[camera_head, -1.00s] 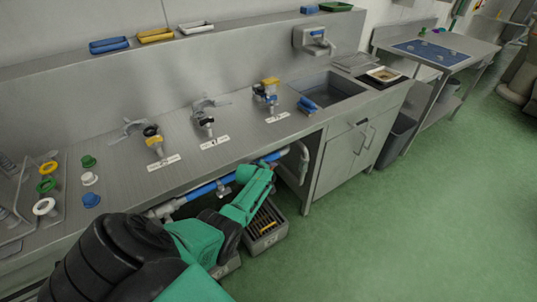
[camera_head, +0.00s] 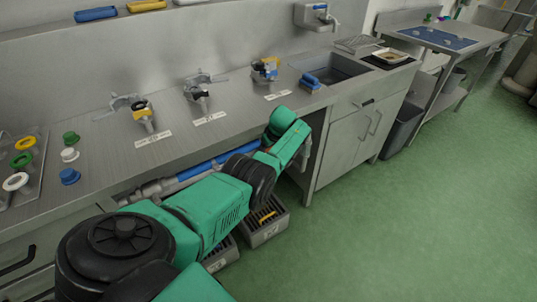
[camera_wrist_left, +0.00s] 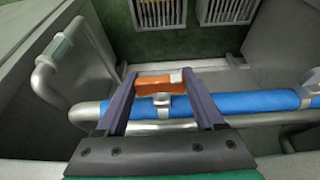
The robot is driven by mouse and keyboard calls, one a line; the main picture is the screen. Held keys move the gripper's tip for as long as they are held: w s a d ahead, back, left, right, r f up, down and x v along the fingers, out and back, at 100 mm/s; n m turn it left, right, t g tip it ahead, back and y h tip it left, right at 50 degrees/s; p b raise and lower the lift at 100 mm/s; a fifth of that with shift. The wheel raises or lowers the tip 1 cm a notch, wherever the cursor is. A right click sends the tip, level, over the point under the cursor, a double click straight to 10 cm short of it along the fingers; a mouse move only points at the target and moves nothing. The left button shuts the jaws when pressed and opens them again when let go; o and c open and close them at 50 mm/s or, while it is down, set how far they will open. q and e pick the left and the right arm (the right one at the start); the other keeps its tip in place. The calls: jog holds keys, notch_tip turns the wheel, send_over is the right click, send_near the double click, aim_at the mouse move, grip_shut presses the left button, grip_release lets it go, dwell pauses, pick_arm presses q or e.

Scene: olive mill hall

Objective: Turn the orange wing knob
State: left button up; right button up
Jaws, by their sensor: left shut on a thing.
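The orange wing knob (camera_wrist_left: 155,84) sits on a metal valve fitting (camera_wrist_left: 162,100) on the blue pipe (camera_wrist_left: 240,103), seen in the left wrist view. My left gripper (camera_wrist_left: 158,78) is shut on the knob, with one dark finger at each end of it. In the head view my left arm reaches right along the counter front. Its gripper and the knob are hidden there, while part of the blue pipe (camera_head: 197,170) shows under the counter. My right gripper is in neither view.
A bent grey pipe (camera_wrist_left: 42,80) stands left of my gripper in the wrist view. Under the counter, grated crates (camera_head: 262,226) stand on the floor. The counter (camera_head: 140,160) carries several valves. The green floor on the right is clear.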

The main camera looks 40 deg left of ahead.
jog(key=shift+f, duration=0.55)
pick_arm(q)
jog(key=o, duration=1.4)
jog(key=p+v, duration=0.4)
jog(key=v, duration=1)
jog(key=shift+w+r, duration=0.15)
jog(key=shift+r, duration=0.1)
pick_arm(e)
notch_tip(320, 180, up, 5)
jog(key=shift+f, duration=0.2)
